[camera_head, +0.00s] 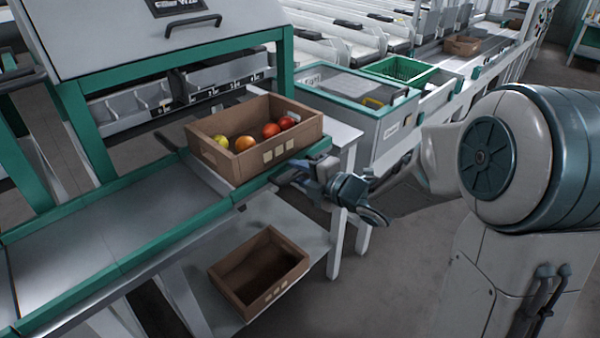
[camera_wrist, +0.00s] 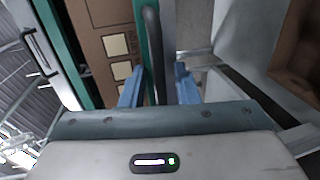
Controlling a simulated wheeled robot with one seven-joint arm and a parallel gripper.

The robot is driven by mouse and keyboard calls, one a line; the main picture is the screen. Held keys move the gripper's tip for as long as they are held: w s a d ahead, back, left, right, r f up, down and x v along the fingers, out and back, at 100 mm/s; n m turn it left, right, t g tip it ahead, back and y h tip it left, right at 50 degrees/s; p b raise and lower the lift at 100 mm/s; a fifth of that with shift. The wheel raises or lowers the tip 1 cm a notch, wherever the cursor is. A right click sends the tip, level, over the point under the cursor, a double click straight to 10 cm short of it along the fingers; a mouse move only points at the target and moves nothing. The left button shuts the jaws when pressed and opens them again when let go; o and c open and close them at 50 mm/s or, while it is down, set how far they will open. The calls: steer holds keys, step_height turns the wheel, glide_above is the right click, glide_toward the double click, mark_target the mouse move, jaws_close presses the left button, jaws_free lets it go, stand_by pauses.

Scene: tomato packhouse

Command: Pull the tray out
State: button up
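A green-edged tray (camera_head: 320,148) appears to stick out under a brown crate (camera_head: 228,170) of tomatoes at the end of the bench. In the wrist view, the tray's green edge (camera_wrist: 141,40) runs beside a dark handle bar (camera_wrist: 153,55). My gripper (camera_head: 290,178) is at this front edge, low and right of the crate. Its two blue fingers (camera_wrist: 159,88) are apart in the wrist view, one on each side of the bar. I see a gap on the right side of the bar; contact on the left is unclear.
An empty brown crate (camera_head: 287,282) sits on a lower shelf (camera_head: 215,240) below the bench. A white bin with a green rim (camera_head: 385,132) stands behind my gripper. A hooded machine (camera_head: 160,35) stands above left. The floor (camera_head: 400,270) in front is open.

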steer(key=p+v, duration=0.2)
steer(key=v, duration=1.1)
steer(key=shift+s+d, duration=0.25)
steer(key=shift+d, duration=0.05)
steer(key=shift+r, duration=0.2)
steer(key=d+r+m+h+p, duration=1.25)
steer(key=r+m+p, duration=0.25)
steer(key=m+p, duration=0.15)
steer(key=s+a+r+m+g+p, duration=0.2)
steer(key=s+r+m+g+p, duration=0.2)
steer(key=s, duration=0.3)
steer(key=s+a+r+m+g+p, duration=0.3)
steer(key=s+r+m+p, duration=0.2)
steer(key=s+m+p, duration=0.1)
steer(key=shift+s+m+g+y, duration=0.4)
steer(key=shift+s+m, duration=0.25)
steer(key=shift+s, duration=0.5)
